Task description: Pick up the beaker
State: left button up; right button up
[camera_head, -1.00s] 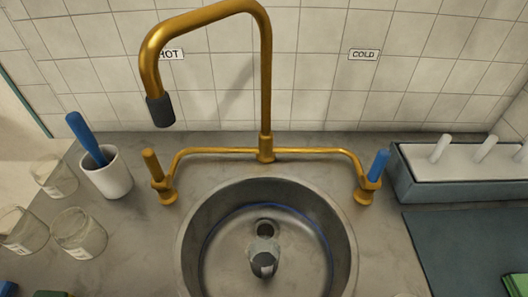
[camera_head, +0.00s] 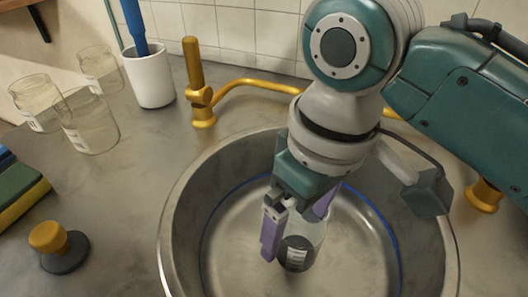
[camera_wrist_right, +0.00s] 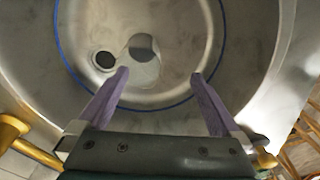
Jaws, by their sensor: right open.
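The beaker (camera_head: 297,255) is a small clear vessel with dark contents and a pale label. It stands in the round metal sink (camera_head: 192,240). My right gripper (camera_head: 292,238) is inside the sink, open and empty, with its purple fingers close to the beaker. One finger partly covers the beaker's left side in the head view. In the right wrist view, the beaker (camera_wrist_right: 146,68) lies past the fingertips of the right gripper (camera_wrist_right: 159,76), nearer the left finger. I cannot tell if they touch. My left gripper is not in view.
Several glass jars (camera_head: 90,125) and a white cup (camera_head: 151,78) with a blue-handled tool stand left of the sink. A brass tap handle (camera_head: 195,75) rises behind the rim. A yellow-knobbed stopper (camera_head: 62,245) and sponges (camera_head: 18,190) lie at left. The drain (camera_wrist_right: 104,60) is beside the beaker.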

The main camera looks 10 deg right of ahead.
jog(key=f, duration=0.1)
jog(key=h+b, duration=0.1)
jog(key=b, duration=0.4)
send_over(298, 243)
jog(key=s+a, duration=0.1)
jog(key=s, duration=0.1)
notch_tip(298, 243, down, 6)
jog(key=shift+w+f, duration=0.1)
jog(key=shift+f, duration=0.1)
notch_tip(298, 243, down, 5)
jog(key=shift+w+d+f+b, duration=0.1)
jog(key=shift+w+b, duration=0.05)
jog(key=shift+b, duration=0.95)
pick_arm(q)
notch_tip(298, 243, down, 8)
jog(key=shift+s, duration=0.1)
pick_arm(e)
jog(key=shift+c, duration=0.2)
jog(key=c, duration=1.5)
jog(key=shift+c, duration=0.2)
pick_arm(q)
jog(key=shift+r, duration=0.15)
pick_arm(e)
jog(key=shift+r, duration=0.35)
